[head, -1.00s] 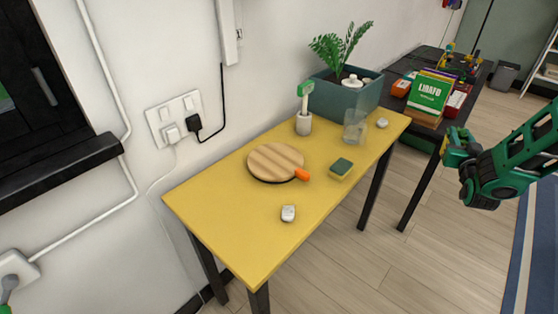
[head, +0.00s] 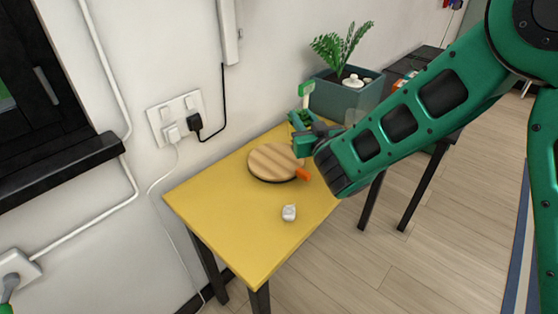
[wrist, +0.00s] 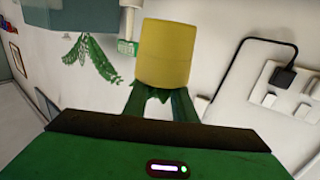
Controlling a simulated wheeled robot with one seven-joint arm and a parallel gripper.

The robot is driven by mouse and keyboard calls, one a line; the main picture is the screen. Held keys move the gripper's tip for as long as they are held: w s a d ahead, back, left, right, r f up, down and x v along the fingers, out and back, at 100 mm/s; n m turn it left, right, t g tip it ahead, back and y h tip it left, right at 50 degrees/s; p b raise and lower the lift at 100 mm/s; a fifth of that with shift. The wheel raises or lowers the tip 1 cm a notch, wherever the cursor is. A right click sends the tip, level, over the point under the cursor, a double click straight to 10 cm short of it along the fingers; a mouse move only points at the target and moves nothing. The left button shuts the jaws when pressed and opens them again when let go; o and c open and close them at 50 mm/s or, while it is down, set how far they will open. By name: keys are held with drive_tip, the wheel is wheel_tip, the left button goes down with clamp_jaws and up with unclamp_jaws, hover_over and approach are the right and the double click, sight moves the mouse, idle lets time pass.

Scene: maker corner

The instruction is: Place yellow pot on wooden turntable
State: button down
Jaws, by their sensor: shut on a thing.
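The wooden turntable (head: 270,160) is a round, striped wooden disc lying on the yellow table, with an orange piece (head: 303,174) at its right edge. My gripper (head: 303,128) is above the table, just behind and right of the turntable. In the wrist view my gripper's green fingers (wrist: 165,103) are shut on the yellow pot (wrist: 167,52). I cannot make out the pot in the head view, where my gripper and arm cover that spot.
The yellow table (head: 235,220) has free room in front of the turntable. A small white object (head: 289,212) lies near its front. A blue-grey planter (head: 345,98) with a green plant stands at the back. Wall sockets (head: 175,116) with cables are at left. My arm hides the table's right side.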

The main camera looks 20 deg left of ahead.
drive_tip(key=s+a+r+n+g+y, duration=0.2)
drive_tip(key=s+a+r+y, duration=0.1)
drive_tip(key=s+a, duration=0.75)
drive_tip(key=shift+w+d+f, duration=0.45)
drive_tip(key=shift+w+f, duration=1.25)
drive_tip(key=shift+f, duration=0.15)
drive_tip(key=shift+w+d+f, duration=0.45)
drive_tip(key=shift+w+f, duration=1.3)
drive_tip(key=shift+f, duration=0.1)
drive_tip(key=shift+w+d+f, duration=0.45)
drive_tip(key=shift+w+f, duration=1.25)
drive_tip(key=shift+f, duration=0.15)
drive_tip(key=c, duration=1.5)
unclamp_jaws()
drive_tip(key=shift+f, duration=0.1)
drive_tip(key=shift+o, duration=0.2)
drive_tip(key=v, duration=1.2)
